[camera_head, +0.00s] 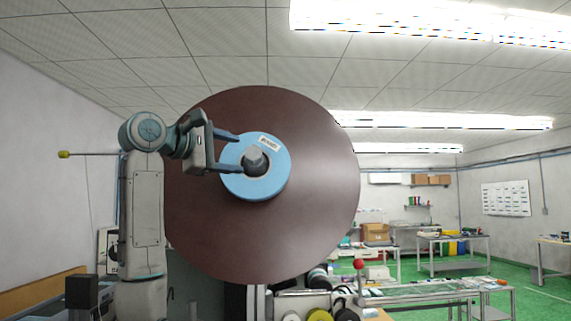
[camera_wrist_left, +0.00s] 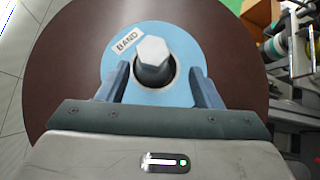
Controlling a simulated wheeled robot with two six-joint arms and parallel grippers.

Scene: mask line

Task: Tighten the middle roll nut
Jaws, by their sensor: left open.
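The roll nut (camera_head: 254,160) is a grey hexagonal nut at the centre of a light blue hub (camera_head: 269,184) on a large dark brown roll (camera_head: 310,215). In the left wrist view the nut (camera_wrist_left: 153,52) stands out from a dark round opening in the hub (camera_wrist_left: 185,52), beside a white label reading "BAND" (camera_wrist_left: 127,39). My left gripper (camera_head: 238,154) is open, its two fingers above and below the nut in the head view, with gaps to it. In the left wrist view the left gripper (camera_wrist_left: 160,80) has one finger on either side, short of the nut. My right gripper is not in view.
A machine frame with a red knob (camera_head: 358,264) and several small rolls stands below the big roll. A yellow-tipped rod (camera_head: 64,154) sticks out at the left. Workbenches (camera_head: 452,254) with boxes and bins stand at the back right, with clear green floor between.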

